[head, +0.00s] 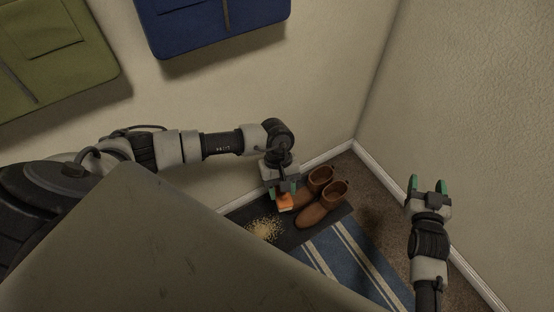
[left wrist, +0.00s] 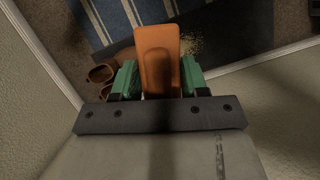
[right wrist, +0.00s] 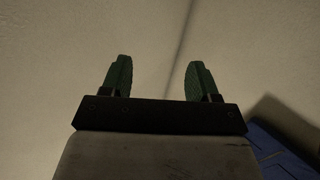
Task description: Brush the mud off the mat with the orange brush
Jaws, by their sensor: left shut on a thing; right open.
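The orange brush (head: 284,202) is held in my left gripper (head: 282,190), above the dark mat and beside the boots. In the left wrist view the brush (left wrist: 158,60) stands between the green fingers of the left gripper (left wrist: 160,80). The dark mat (head: 292,236) lies on the floor along the wall. A patch of yellowish crumbly mud (head: 264,229) lies on the mat's left part; it shows partly behind the brush in the left wrist view (left wrist: 193,45). My right gripper (head: 429,186) is open and empty, near the right wall; it also shows open in the right wrist view (right wrist: 158,80).
A pair of brown boots (head: 318,204) stands on the mat, just right of the brush. A blue striped rug (head: 345,262) lies in front of the mat. White baseboards (head: 343,150) meet at the corner. Green and blue hanging organisers (head: 215,30) are on the wall.

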